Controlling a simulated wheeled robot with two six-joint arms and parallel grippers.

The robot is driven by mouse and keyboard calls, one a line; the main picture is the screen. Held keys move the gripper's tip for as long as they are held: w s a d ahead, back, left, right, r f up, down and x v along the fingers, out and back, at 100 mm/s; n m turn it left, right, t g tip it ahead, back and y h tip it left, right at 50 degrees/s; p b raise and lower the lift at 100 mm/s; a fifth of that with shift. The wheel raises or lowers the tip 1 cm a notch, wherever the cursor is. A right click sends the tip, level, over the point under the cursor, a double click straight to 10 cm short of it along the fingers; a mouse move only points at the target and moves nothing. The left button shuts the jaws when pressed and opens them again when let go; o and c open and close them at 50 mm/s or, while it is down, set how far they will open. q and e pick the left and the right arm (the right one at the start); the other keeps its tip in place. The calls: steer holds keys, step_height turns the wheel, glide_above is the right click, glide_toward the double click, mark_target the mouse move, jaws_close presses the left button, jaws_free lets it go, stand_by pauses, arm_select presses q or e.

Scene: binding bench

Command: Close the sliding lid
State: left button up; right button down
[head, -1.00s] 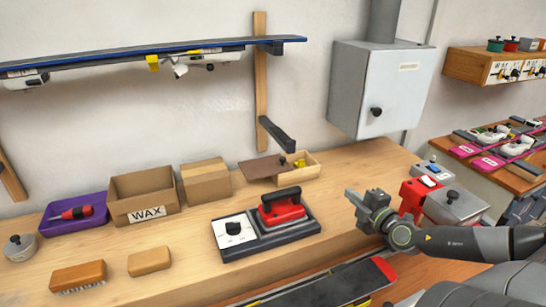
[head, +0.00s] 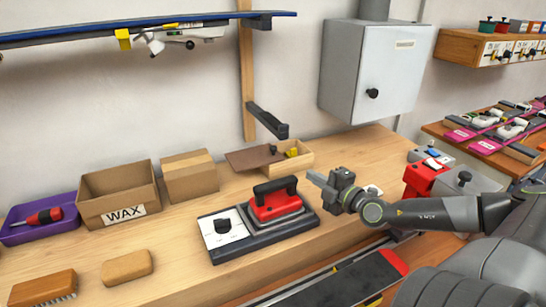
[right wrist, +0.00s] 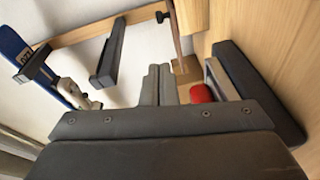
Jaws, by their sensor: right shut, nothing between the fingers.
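The brown sliding lid (head: 250,158) juts out to the left of a small pale wooden box (head: 299,163) at the back of the bench. The lid has a dark knob near its right end, and the box stands partly open with something yellow inside. In the right wrist view the lid (right wrist: 174,34) shows nearly edge-on above my fingers, beside part of the box (right wrist: 185,69). My right gripper (head: 313,178) is shut and empty, in front of the box and apart from the lid. My left gripper is not in view.
A cardboard box (head: 190,177) stands left of the lid. A dark bracket arm (head: 268,121) juts out above the box. A grey cabinet (head: 345,75) hangs behind.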

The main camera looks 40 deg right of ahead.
steer(key=b, duration=0.2)
glide_toward(273, 161)
step_height(273, 161, up, 3)
steer(key=s, duration=0.2)
steer(key=shift+w+d+f+p, duration=0.1)
steer(key=shift+w+d+p, duration=0.05)
steer(key=shift+w+p, duration=1.75)
steer(key=shift+w+d+p, duration=0.15)
steer(key=shift+w+p, duration=1.7)
steer(key=shift+w, duration=0.15)
steer(key=shift+w+d+f+p, duration=0.1)
steer(key=shift+w+d+p, duration=0.05)
steer(key=shift+w+p, duration=1.8)
steer(key=s+d+b, duration=0.1)
steer(key=d+b, duration=0.1)
steer(key=d, duration=0.1)
steer(key=s+d+b, duration=0.1)
steer(key=d+b, duration=0.1)
steer(key=d, duration=0.2)
steer(key=s+d+b, duration=0.1)
steer(key=d+b, duration=0.2)
steer(key=shift+s+d+f, duration=0.1)
steer(key=shift+d+f, duration=0.1)
steer(key=shift+d, duration=0.05)
steer(key=shift+s+d+r, duration=0.1)
steer(key=shift+d, duration=0.2)
steer(key=shift+r, duration=0.25)
steer(key=shift+d, duration=0.1)
